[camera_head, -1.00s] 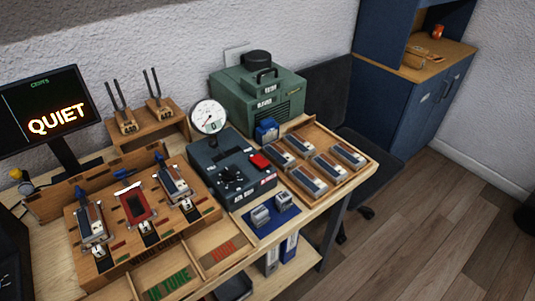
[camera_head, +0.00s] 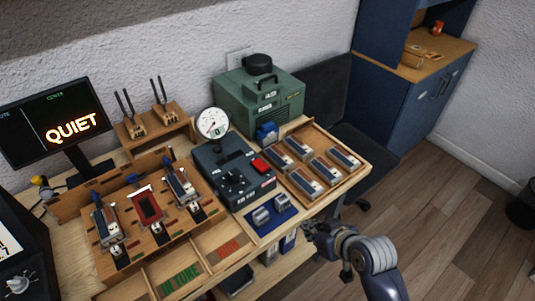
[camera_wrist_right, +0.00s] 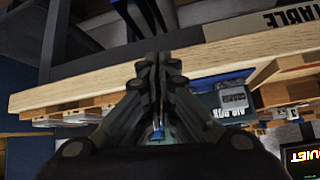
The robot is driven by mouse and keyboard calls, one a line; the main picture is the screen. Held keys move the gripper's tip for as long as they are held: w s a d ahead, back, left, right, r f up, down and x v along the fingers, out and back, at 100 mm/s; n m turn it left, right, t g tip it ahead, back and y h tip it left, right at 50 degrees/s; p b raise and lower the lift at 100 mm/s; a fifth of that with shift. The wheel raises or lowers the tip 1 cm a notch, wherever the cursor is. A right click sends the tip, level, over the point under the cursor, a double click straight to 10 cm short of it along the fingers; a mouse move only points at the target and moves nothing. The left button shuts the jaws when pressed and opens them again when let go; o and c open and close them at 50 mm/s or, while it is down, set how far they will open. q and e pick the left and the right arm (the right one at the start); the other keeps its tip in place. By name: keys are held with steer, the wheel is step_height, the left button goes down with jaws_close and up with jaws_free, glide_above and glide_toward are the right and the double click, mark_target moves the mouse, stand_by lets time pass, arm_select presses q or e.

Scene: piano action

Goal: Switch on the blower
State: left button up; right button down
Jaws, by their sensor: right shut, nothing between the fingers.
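The green blower (camera_head: 258,98) stands at the back of the workbench against the wall, with a black round cap and a handle on top. In front of it is a dark control box (camera_head: 222,187) with a red switch (camera_head: 261,166), a black knob and a round gauge (camera_head: 212,123) that reads about zero. My right gripper (camera_head: 309,231) is beside the bench's front right edge, apart from the blower and the control box. In the right wrist view its fingers (camera_wrist_right: 156,85) are together and empty. My left gripper is not in view.
A wooden tray (camera_head: 338,186) of several blocks sits right of the control box. A blue mat (camera_head: 284,220) with two grey blocks lies in front. A wooden fixture (camera_head: 103,252), tuning forks and a "QUIET" screen (camera_head: 60,123) are left.

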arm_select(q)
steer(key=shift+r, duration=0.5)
arm_select(e)
steer(key=w+a+r+n+t+y, duration=0.1)
steer(key=w+a+r+y, duration=0.1)
steer(key=r, duration=0.7)
steer(key=w+a+r+n+t+y, duration=0.1)
steer(key=w+a+r+t+y, duration=0.1)
steer(key=w+a+r, duration=0.2)
step_height(320, 180, up, 5)
steer(key=shift+w+f+n, duration=0.1)
steer(key=shift+w+n, duration=0.3)
steer(key=shift+w, duration=0.55)
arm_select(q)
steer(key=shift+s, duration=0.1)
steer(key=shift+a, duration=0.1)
arm_select(e)
steer(key=p, duration=0.2)
glide_above(260, 165)
steer(key=s+d, duration=0.2)
steer(key=f, duration=0.3)
steer(key=shift+s+f, duration=0.1)
steer(key=shift+s, duration=0.1)
step_height(260, 165, down, 3)
steer(key=shift+w+f+p, duration=0.15)
steer(key=shift+p, duration=0.2)
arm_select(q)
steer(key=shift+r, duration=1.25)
arm_select(e)
steer(key=shift+f, duration=0.6)
